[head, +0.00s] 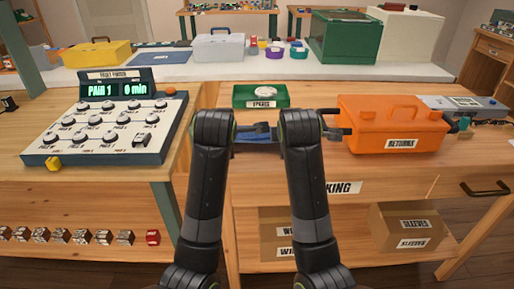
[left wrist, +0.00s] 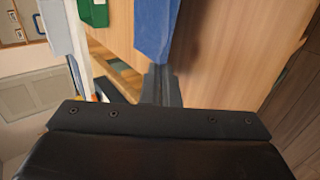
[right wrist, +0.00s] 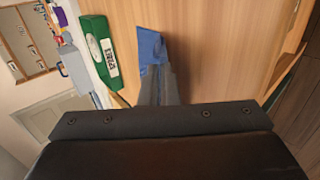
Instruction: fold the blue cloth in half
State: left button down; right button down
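The blue cloth (head: 256,130) shows as a small patch between my two arms at the table's front in the head view. In the left wrist view the cloth (left wrist: 156,25) is a strip reaching away from the fingertips. In the right wrist view it is a smaller, creased piece (right wrist: 150,46) at the fingertips. My left gripper (left wrist: 161,72) has its fingers together on one part of the cloth. My right gripper (right wrist: 157,72) likewise has its fingers together on the cloth. My arms hide much of the cloth in the head view.
A green tray (head: 260,97) lies just behind the cloth. An orange case (head: 395,125) labelled RETURNS stands close on the right, beside my right arm. A tester panel (head: 110,125) fills the left bench. A white counter (head: 300,72) with cases runs behind.

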pick_arm(q)
jog(key=shift+s+f+t, duration=0.4)
jog(key=shift+f, duration=0.15)
pick_arm(e)
jog(key=shift+s+f+t, duration=0.4)
jog(key=shift+f, duration=0.15)
pick_arm(q)
jog(key=c, duration=1.3)
grip_release()
pick_arm(e)
jog(key=c, duration=1.3)
grip_release()
